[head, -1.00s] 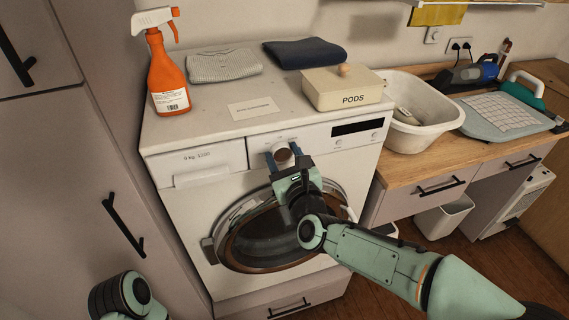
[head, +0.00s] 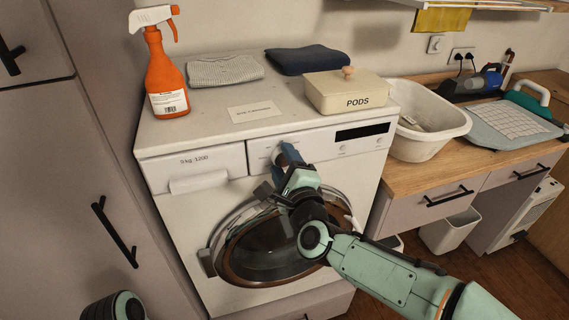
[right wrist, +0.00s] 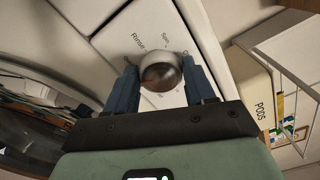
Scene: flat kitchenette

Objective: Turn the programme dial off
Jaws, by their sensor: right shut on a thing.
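The programme dial (head: 276,156) is a round knob on the white washing machine's front panel, right of the detergent drawer. My right gripper (head: 284,160) is shut on the dial, its blue fingers on either side of it. In the head view the gripper is tilted and partly hides the dial. The right wrist view shows the dial's metallic round face (right wrist: 161,72) between the two fingers (right wrist: 162,84). The words "Rinse" and "Spin" show on the panel beside it. My left gripper is out of view.
The washing machine's round door (head: 268,248) is below the gripper. On top stand an orange spray bottle (head: 166,75), folded cloths (head: 225,71) and a PODS box (head: 345,93). A white basin (head: 428,138) is on the wooden counter to the right.

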